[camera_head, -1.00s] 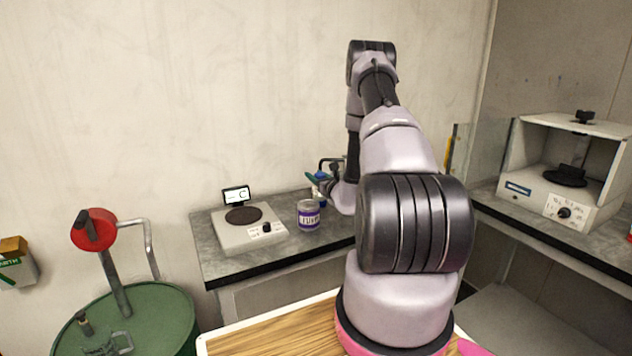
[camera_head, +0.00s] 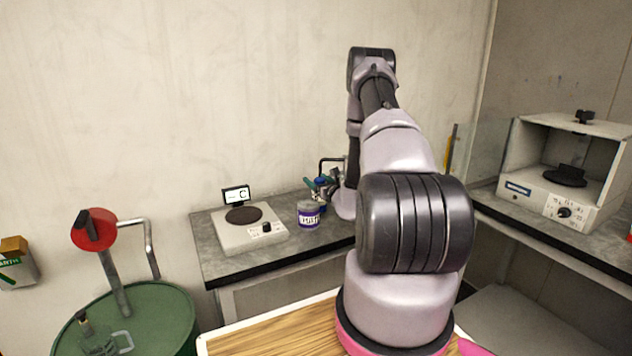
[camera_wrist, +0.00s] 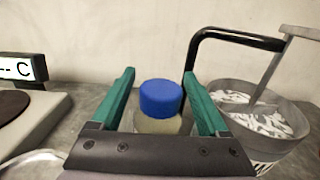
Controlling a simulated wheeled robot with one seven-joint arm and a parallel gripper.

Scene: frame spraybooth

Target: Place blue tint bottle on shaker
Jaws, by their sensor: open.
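The blue tint bottle (camera_wrist: 160,100), with a blue cap and a pale body, stands upright on the grey bench in the wrist view. My gripper (camera_wrist: 160,92) is open, with one green finger on each side of the bottle; I cannot tell whether either touches it. In the head view my gripper (camera_head: 322,184) is small and partly hidden at the back of the bench, and the bottle cannot be made out clearly. The shaker (camera_head: 566,178), seemingly the white cabinet with a black round plate and knob, stands on the right bench. Its plate looks empty.
A scale (camera_head: 246,232) with a dark round plate and display stands left on the bench (camera_head: 290,250). A pail (camera_wrist: 262,125) with a black handle stands close right of my gripper. A green drum (camera_head: 135,318) is at lower left.

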